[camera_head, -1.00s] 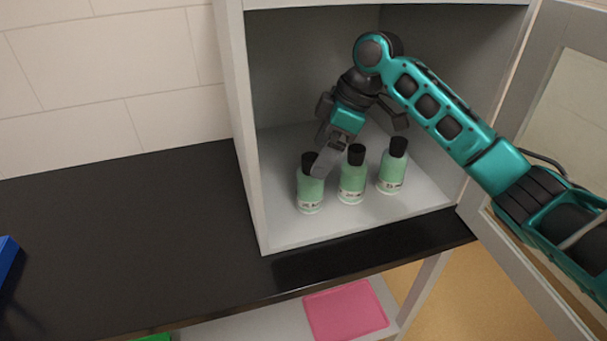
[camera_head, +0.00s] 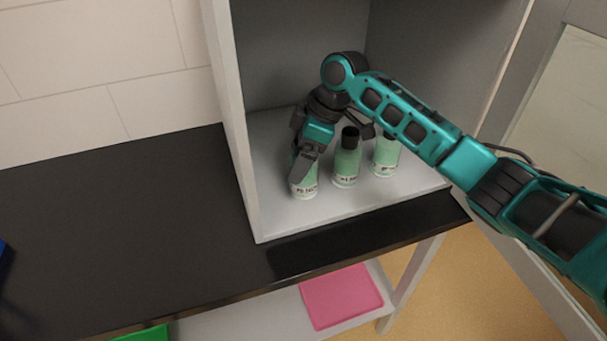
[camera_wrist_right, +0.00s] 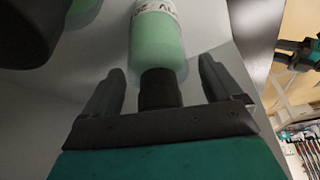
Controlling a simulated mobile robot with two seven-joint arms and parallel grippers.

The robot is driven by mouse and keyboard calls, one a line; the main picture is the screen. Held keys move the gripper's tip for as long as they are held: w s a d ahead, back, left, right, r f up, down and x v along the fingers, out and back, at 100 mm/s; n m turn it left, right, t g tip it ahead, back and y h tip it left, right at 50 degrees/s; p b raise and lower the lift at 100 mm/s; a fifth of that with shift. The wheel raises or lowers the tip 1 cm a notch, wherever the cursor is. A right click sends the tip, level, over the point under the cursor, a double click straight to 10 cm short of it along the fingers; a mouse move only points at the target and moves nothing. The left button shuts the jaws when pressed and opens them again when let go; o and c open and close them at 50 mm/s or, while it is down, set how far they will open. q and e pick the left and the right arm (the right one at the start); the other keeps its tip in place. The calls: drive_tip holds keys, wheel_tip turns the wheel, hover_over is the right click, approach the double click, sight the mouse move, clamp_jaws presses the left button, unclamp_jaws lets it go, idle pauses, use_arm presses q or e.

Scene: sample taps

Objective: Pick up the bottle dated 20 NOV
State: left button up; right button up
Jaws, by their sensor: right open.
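Three green bottles with black caps and white date labels stand upright in a row in the open cabinet: a left bottle (camera_head: 303,187), a middle bottle (camera_head: 346,162) and a right bottle (camera_head: 385,156). The label dates are too small to read surely. My right gripper (camera_head: 304,166) is open at the left bottle and partly hides it. In the right wrist view one bottle (camera_wrist_right: 158,45) has its black cap between the spread fingers of my right gripper (camera_wrist_right: 160,85), with a gap on both sides. My left gripper is not in view.
The grey cabinet (camera_head: 232,150) has a side wall just left of the left bottle. Its door (camera_head: 560,130) stands open at the right. A pink tray (camera_head: 340,295) and a green item (camera_head: 143,334) lie below.

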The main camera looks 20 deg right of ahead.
drive_tip(key=c, duration=1.7)
